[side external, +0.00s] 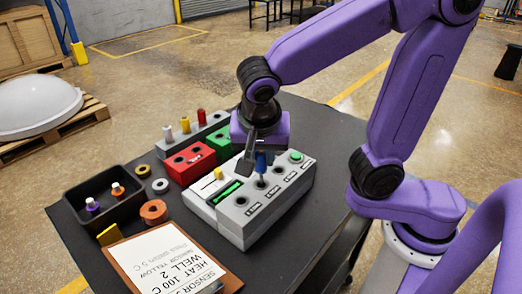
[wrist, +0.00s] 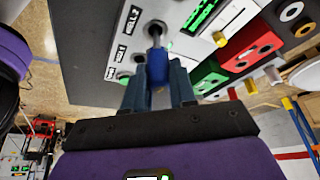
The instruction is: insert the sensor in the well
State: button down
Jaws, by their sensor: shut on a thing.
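My gripper (wrist: 158,90) is shut on a blue sensor (wrist: 157,67), which also shows in the side view (side external: 261,161). The sensor points down over the grey well block (side external: 290,192), at the middle hole. In the wrist view its thin metal probe reaches toward the dark well hole (wrist: 155,28) beside the label WELL 2. I cannot tell whether the tip is inside the hole or just above it. Another well hole (side external: 278,170) lies between it and the green button (side external: 295,155). A third well hole (side external: 241,200) is on the other side.
A rack (side external: 190,137) holds white, yellow and red sensors. Red (side external: 188,164) and green (side external: 222,143) blocks stand beside the well block. A black tray (side external: 76,220) holds purple and orange pieces. Rings lie nearby. A clipboard card (side external: 168,262) reads WELL 2, HEAT 100 C, SENSOR YELLOW.

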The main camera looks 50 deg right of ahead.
aim_at(261, 169)
jog(key=shift+f, duration=1.95)
dwell(0.9)
jog(key=shift+c, duration=2.2)
grip_release()
jog(key=shift+r, duration=0.15)
jog(key=shift+r, duration=2.9)
